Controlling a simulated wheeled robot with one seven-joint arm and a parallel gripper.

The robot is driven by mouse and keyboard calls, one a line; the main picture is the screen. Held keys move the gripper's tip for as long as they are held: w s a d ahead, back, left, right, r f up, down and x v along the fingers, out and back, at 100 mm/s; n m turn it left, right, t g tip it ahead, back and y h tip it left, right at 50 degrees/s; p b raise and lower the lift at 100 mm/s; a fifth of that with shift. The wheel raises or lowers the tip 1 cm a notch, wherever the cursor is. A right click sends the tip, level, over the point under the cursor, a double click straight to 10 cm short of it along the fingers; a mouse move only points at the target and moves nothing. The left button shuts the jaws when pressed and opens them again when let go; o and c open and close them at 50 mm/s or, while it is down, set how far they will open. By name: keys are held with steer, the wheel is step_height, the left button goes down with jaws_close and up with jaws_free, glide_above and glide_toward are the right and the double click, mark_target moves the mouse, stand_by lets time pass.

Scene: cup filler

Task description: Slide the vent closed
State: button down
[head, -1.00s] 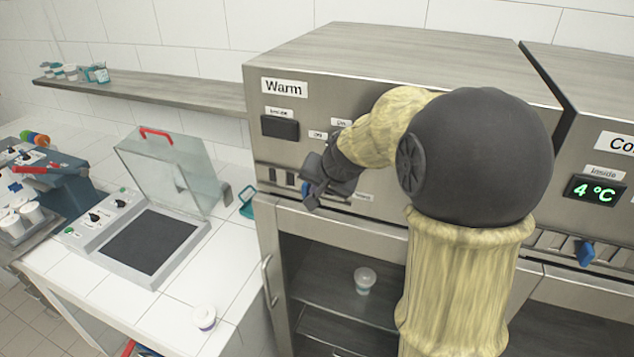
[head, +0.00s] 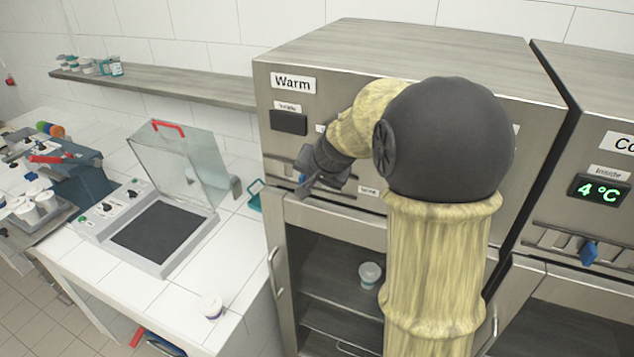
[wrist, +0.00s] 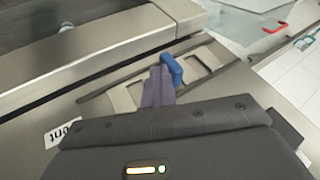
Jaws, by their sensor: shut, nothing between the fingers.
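The vent is a row of slots in a metal rail (wrist: 128,97) on the front of the Warm cabinet, below its switches. Its blue knob (wrist: 172,69) stands up from the rail, with a slot showing on either side in the wrist view. My gripper (wrist: 160,80) is shut and empty. Its fingertips are right beside the knob, on its left in the wrist view; I cannot tell whether they touch. In the head view my gripper (head: 304,184) is in front of the vent's left part, and my arm hides much of the panel. The knob is barely visible there.
The Cold cabinet (head: 610,165) stands at the right, with its own blue vent knob (head: 589,252). A cup (head: 369,273) stands inside the Warm cabinet. At the left, a counter (head: 235,262) holds a machine with a raised clear lid (head: 190,165) and another cup (head: 211,306).

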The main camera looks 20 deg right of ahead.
steer(key=shift+d, duration=0.1)
stand_by(0.3)
steer(key=shift+s+d+f+b, duration=0.1)
steer(key=shift+d+f+b, duration=0.1)
steer(key=shift+b, duration=0.4)
steer(key=s+d+f+b+v, duration=0.1)
steer(key=b+v, duration=0.3)
steer(key=v, duration=0.8)
steer(key=shift+d+f+b, duration=0.2)
steer(key=shift+d+b, duration=0.1)
steer(key=shift+d, duration=0.3)
steer(key=s+a+f+n+g+b, duration=0.1)
steer(key=s+a+f+n, duration=0.1)
steer(key=s+f, duration=0.3)
steer(key=s+a+f+n+g+h+b, duration=0.1)
steer(key=s+f, duration=0.4)
steer(key=f, duration=0.8)
steer(key=s+a+f+n+g+b, duration=0.1)
steer(key=s+a+f+n+g, duration=0.1)
steer(key=f, duration=0.7)
steer(key=s+a+n, duration=0.1)
steer(key=s+a, duration=0.1)
steer(key=s, duration=0.1)
steer(key=shift+s+n+g, duration=0.3)
steer(key=shift+n, duration=0.1)
steer(key=shift+a, duration=0.1)
